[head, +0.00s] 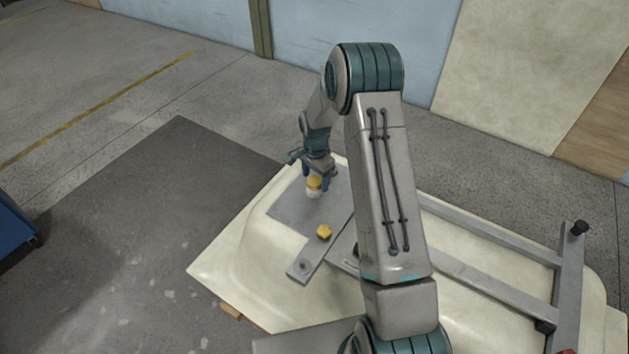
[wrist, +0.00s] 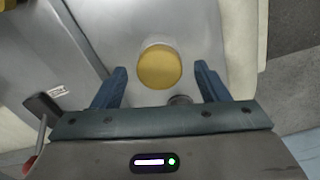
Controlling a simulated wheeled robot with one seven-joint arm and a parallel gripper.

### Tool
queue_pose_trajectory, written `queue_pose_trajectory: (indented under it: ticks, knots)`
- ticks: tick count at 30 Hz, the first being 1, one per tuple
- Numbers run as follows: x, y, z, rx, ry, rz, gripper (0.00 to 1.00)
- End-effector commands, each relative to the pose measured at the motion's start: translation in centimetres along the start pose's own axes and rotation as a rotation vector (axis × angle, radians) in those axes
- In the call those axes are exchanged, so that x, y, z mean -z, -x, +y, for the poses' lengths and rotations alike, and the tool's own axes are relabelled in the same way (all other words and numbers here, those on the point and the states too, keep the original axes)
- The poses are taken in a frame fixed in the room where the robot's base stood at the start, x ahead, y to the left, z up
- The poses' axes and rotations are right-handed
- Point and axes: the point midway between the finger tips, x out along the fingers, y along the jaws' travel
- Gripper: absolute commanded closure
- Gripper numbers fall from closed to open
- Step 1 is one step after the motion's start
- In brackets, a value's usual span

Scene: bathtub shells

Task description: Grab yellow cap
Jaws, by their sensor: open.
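The yellow cap (head: 314,182) tops a small pale jar (head: 314,193) standing on a grey plate over the cream bathtub shell. In the wrist view, the cap (wrist: 159,68) is a round yellow disc with a pale rim, seen from above. My gripper (head: 317,177) is at the jar, pointing down. Its blue fingers (wrist: 161,70) are open, with one to each side of the cap in the picture and a visible gap on both sides. The height between fingertips and cap is hard to tell.
The grey plate (head: 290,212) is bare left of the jar. A metal frame (head: 490,278) lies across the right of the shell (head: 225,265). A blue cabinet (head: 14,225) stands at far left.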

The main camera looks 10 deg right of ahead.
Motion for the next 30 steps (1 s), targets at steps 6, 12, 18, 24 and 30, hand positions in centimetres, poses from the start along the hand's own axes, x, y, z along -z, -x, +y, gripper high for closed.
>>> queue_pose_trajectory:
  ticks: [6,12,18,24,30]
  knots:
    - [0.0,0.0,0.0,0.001,0.0,0.0,0.38]
    - [0.0,0.0,0.0,0.0,0.0,0.0,0.81]
    - [0.0,0.0,0.0,0.001,0.0,0.0,0.81]
    - [0.0,0.4,0.0,0.002,0.0,0.001,0.81]
    - [0.1,2.2,-0.1,0.004,0.0,0.003,0.81]
